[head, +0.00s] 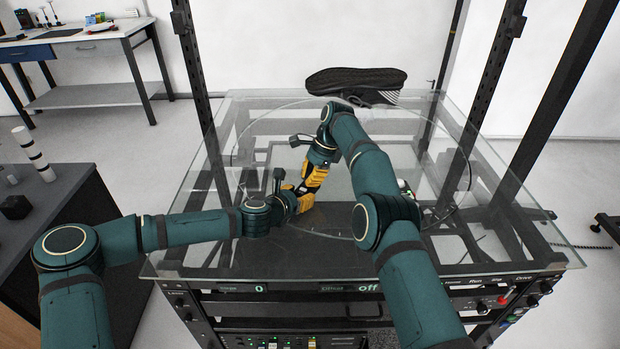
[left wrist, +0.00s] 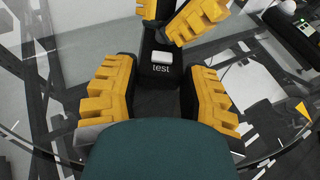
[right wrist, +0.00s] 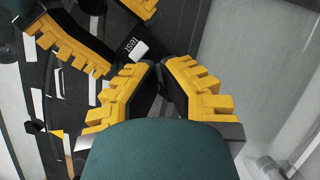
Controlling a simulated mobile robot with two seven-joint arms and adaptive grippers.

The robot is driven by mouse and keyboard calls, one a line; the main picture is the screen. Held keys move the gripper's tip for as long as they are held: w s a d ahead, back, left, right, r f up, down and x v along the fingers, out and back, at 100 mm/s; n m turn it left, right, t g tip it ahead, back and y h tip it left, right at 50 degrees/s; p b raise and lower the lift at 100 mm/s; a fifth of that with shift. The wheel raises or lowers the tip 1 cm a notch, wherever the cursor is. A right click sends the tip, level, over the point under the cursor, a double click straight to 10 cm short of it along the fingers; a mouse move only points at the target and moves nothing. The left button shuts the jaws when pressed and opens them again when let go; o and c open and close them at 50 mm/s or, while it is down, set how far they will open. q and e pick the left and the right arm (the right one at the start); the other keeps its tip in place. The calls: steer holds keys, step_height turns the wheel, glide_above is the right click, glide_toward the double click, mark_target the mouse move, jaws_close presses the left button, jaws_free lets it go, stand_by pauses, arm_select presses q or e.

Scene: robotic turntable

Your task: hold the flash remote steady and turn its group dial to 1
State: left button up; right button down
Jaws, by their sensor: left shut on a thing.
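The flash remote (left wrist: 160,75) is a small black body with a white button marked "test". My left gripper (head: 299,197) is shut on it, one yellow-padded finger on each side. In the right wrist view the remote (right wrist: 132,48) shows partly between the left gripper's fingers. My right gripper (head: 314,176) is at the remote's far end, beyond the test button. Its fingertips (right wrist: 161,66) are close together, with a narrow dark gap between them. The group dial is hidden, and I cannot tell whether these fingers grip it.
Both grippers are above a glass tabletop (head: 215,258) on a dark rack frame. A black shoe (head: 355,82) is at the back of the glass. Dark posts (head: 195,70) rise at the sides. A panel with switches and readouts (head: 300,288) is below the front edge.

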steer(key=shift+s+a+f, duration=0.15)
steer(key=c, duration=1.2)
jaws_free()
steer(key=shift+o, duration=1.3)
steer(key=d+r+m+t, duration=0.1)
steer(key=d+r+m, duration=0.35)
steer(key=r, duration=0.65)
steer(key=shift+n, duration=0.45)
steer(key=x, duration=1.1)
steer(key=shift+w+a+f, duration=0.1)
steer(key=shift+w+f, duration=0.15)
steer(key=shift+w, duration=0.05)
jaws_close()
